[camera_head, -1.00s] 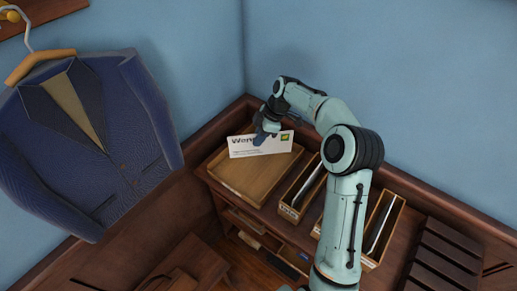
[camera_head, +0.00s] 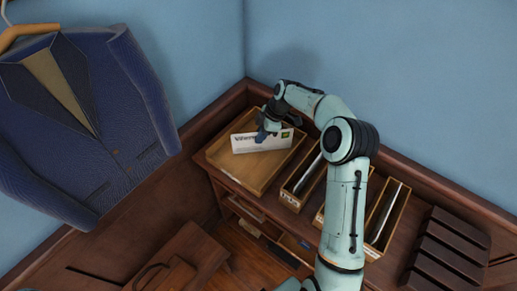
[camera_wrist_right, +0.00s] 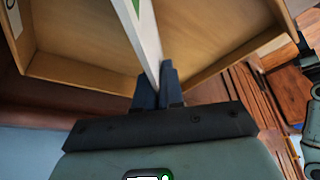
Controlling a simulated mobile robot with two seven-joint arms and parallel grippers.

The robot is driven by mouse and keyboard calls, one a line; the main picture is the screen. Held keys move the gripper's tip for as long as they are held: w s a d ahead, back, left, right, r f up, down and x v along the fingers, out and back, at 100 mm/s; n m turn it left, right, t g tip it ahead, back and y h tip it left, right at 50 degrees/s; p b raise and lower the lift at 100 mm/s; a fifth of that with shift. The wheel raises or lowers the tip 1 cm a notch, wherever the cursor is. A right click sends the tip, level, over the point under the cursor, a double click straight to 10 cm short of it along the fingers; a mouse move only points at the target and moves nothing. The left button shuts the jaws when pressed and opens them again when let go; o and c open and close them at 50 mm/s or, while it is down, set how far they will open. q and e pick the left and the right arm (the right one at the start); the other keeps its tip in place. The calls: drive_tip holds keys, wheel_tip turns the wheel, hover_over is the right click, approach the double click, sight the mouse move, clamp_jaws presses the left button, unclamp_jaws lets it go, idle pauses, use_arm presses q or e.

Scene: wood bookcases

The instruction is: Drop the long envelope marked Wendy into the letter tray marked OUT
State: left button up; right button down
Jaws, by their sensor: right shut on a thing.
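The long white envelope (camera_head: 262,140) has dark lettering, blurred here, and a small green mark at its right end. My right gripper (camera_head: 270,130) is shut on its upper edge and holds it upright over the wooden letter tray (camera_head: 239,181). In the right wrist view the envelope (camera_wrist_right: 146,38) stands edge-on between the fingers (camera_wrist_right: 157,86), with the tray's inside (camera_wrist_right: 80,72) on both sides of it. Whether its lower edge touches the tray floor I cannot tell. No OUT marking is readable on the tray. My left gripper is not in view.
Narrow wooden boxes (camera_head: 290,201) with thin items stand right of the tray, partly behind my right arm. A dark slatted rack (camera_head: 447,250) is farther right. A blue jacket (camera_head: 85,120) hangs at left. A brown bag (camera_head: 165,275) is below. Walls close off the back corner.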

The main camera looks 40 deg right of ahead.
drive_tip(key=c, duration=1.2)
unclamp_jaws()
drive_tip(key=shift+w, duration=0.1)
drive_tip(key=shift+r, duration=0.1)
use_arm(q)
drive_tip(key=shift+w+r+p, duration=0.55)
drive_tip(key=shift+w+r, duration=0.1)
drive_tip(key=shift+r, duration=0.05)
use_arm(e)
drive_tip(key=v, duration=1.3)
drive_tip(key=shift+r, duration=0.1)
